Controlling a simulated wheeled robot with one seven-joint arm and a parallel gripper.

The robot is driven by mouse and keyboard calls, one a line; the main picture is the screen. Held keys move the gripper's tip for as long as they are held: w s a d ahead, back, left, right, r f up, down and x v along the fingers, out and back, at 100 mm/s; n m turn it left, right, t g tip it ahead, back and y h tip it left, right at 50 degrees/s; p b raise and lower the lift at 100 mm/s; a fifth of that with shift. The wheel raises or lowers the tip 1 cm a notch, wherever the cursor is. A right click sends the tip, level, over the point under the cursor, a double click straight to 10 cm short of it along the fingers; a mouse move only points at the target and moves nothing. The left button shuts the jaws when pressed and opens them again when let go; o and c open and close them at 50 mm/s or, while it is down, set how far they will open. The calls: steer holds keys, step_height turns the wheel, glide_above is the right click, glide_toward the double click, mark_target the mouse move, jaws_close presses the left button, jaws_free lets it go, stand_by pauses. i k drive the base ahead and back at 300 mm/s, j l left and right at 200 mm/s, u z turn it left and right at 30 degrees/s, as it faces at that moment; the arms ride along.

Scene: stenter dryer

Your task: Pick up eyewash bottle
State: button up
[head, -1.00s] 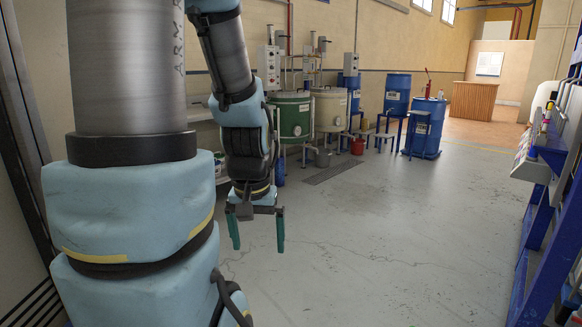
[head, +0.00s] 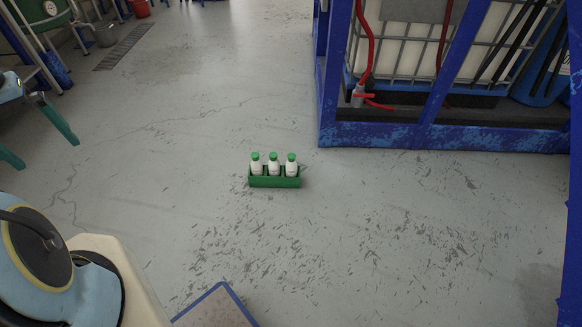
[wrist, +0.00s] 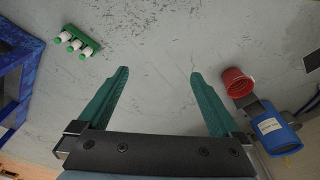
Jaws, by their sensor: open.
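Three white eyewash bottles with green caps stand side by side in a green holder (head: 275,182) on the floor. They are the left bottle (head: 256,168), the middle bottle (head: 273,168) and the right bottle (head: 291,168). The holder (wrist: 88,50) and bottles (wrist: 66,37) also show at the upper left of the wrist view. My gripper (head: 42,140) is at the left edge of the head view, well apart from the bottles. In the wrist view its green fingers (wrist: 158,75) are spread wide with nothing between them.
A blue metal frame (head: 440,137) with a caged white tank (head: 420,40) and red hose (head: 367,45) stands behind and right of the holder. A red bucket (wrist: 237,82) and blue drum (wrist: 270,125) show right in the wrist view. Floor around the holder is clear.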

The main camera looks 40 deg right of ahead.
mark_target(291, 165)
steer(key=l+u, duration=0.15)
steer(key=l, duration=0.3)
steer(key=l+u, duration=0.15)
steer(key=l, duration=0.25)
steer(key=l+u, duration=0.15)
steer(key=l, duration=0.3)
steer(key=k+l+u, duration=0.15)
steer(key=l, duration=0.25)
steer(key=k+l+u, duration=0.15)
steer(key=l, duration=0.25)
steer(key=l+u, duration=0.15)
steer(key=l, duration=0.25)
steer(key=k+l+u, duration=0.15)
steer(key=l, duration=0.25)
